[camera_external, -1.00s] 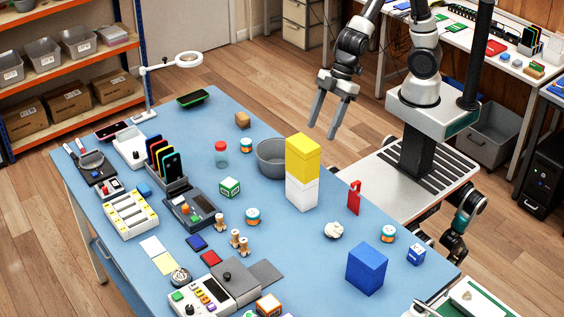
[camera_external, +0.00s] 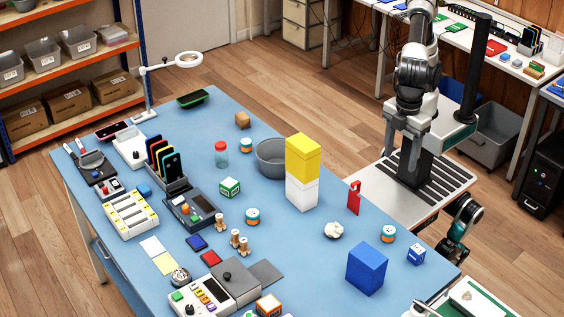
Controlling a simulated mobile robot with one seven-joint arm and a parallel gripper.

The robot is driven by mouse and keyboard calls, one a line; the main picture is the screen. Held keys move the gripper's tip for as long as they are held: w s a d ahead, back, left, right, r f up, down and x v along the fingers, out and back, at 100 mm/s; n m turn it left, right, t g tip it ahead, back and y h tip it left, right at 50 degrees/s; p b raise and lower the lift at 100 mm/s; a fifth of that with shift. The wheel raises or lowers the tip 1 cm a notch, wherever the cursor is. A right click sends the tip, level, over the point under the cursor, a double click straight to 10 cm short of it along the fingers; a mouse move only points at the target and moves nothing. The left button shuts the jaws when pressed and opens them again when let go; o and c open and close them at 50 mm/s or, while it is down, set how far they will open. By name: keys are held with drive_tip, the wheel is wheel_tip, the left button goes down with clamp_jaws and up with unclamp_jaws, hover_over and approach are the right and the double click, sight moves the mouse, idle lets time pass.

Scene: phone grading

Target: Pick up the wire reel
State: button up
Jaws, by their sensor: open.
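I cannot tell for sure which item is the wire reel. A small round white thing (camera_external: 333,230) lies on the blue table (camera_external: 300,262), and several short white, teal and orange cylinders stand there, one at the right (camera_external: 388,233) and one nearer the middle (camera_external: 252,215). Several small wooden spool-like pieces (camera_external: 235,238) stand left of the middle. My gripper (camera_external: 401,160) is open and empty, fingers pointing down, above my base and beyond the table's right edge. It is apart from all these things.
A tall yellow-and-white block stack (camera_external: 302,165) and a red tag-like piece (camera_external: 354,198) stand near the table's right edge. A grey bowl (camera_external: 271,160) is beside the stack. A blue box (camera_external: 367,268) and a small blue-white cube (camera_external: 416,254) stand at front right.

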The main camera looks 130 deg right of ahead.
hover_over(389, 230)
drive_tip(key=f, duration=2.4)
drive_tip(key=shift+w+d+b, duration=0.15)
drive_tip(key=shift+d+b, duration=0.1)
drive_tip(key=shift+b, duration=0.05)
drive_tip(key=shift+s+a+f, duration=0.1)
drive_tip(key=shift+s+f, duration=0.05)
drive_tip(key=shift+f, duration=1.2)
drive_tip(key=shift+s+a+f, duration=0.1)
drive_tip(key=shift+f, duration=1.25)
drive_tip(key=shift+c, duration=0.2)
drive_tip(key=c, duration=1.1)
